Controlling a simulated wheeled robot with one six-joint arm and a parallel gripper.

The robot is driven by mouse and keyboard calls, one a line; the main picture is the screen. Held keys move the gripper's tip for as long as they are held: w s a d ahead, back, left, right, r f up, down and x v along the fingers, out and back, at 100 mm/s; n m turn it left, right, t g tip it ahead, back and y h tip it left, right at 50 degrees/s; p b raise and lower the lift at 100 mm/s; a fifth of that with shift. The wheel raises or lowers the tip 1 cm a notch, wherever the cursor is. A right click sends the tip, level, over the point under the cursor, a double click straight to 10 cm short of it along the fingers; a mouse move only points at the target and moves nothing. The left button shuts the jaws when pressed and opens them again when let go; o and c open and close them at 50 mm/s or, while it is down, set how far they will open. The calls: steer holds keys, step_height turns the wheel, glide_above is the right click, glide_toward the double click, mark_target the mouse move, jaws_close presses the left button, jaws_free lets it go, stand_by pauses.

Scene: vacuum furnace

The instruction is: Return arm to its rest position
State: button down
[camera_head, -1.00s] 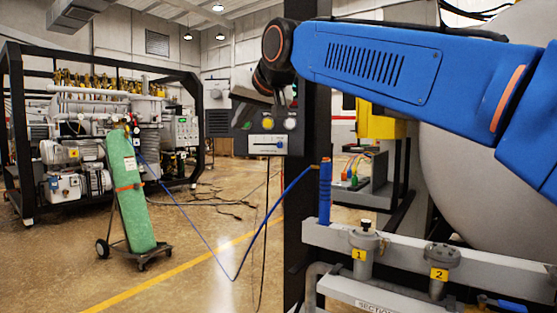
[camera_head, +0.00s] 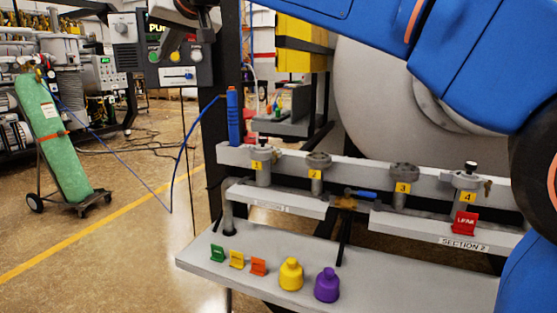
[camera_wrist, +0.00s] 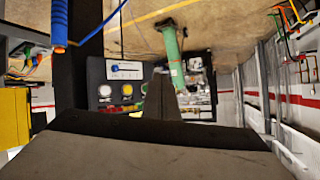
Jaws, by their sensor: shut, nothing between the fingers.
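My blue arm (camera_head: 400,25) reaches across the top right of the head view, and its dark wrist end shows at the top edge in front of the control panel. In the wrist view my gripper (camera_wrist: 162,92) is seen from behind as a dark body with its fingers together and nothing between them. The fingers point toward the control panel (camera_wrist: 118,90), which has white, yellow and green buttons, and overlap its right side in the picture. The control panel also shows in the head view (camera_head: 178,62). I cannot tell the gap between fingers and panel.
A green cylinder (camera_head: 53,140) stands left on open floor.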

steer(key=s+d+f+m+h, duration=0.1)
steer(key=s+d+f+h, duration=0.1)
steer(key=d+f, duration=0.75)
steer(key=s+d+f+m+h, duration=0.15)
steer(key=d+f, duration=0.35)
steer(key=d, duration=0.9)
steer(key=s+d+f+m+h, duration=0.1)
steer(key=s+d+f+h, duration=0.1)
steer(key=d+f, duration=0.75)
steer(key=s+d+f+m+g+h, duration=0.1)
steer(key=s+d+f+g, duration=0.1)
steer(key=s+d+f, duration=0.8)
steer(key=s+d+f+m+g+h, duration=0.2)
steer(key=s+d+f, duration=0.9)
steer(key=f, duration=0.5)
steer(key=shift+s+d, duration=0.2)
steer(key=shift+s, duration=0.65)
